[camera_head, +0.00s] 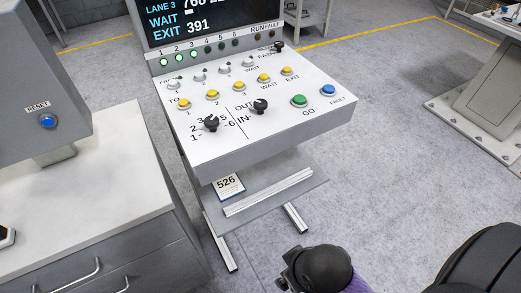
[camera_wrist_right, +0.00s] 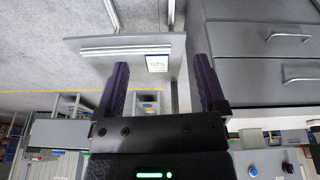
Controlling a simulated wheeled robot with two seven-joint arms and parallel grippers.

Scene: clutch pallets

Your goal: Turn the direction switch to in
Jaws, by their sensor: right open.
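The direction switch (camera_head: 261,105) is a black knob on the sloping white control panel (camera_head: 290,125). The labels OUT and IN stand at its left, OUT above IN. I cannot tell which label the knob points at. My right gripper (camera_wrist_right: 160,68) is open and empty in the right wrist view, its two purple fingers apart. The right wrist view shows the shelf under the panel beyond the fingers, so the gripper is away from the switch. Part of my right arm shows at the bottom of the head view. My left gripper is not in view.
A second black knob (camera_head: 211,123) is left of the switch. Yellow buttons (camera_head: 239,87), a green GO button (camera_head: 299,101) and a blue FAULT button (camera_head: 328,90) are nearby. A grey cabinet (camera_head: 60,262) stands at the left. A lower shelf (camera_head: 285,203) juts out below.

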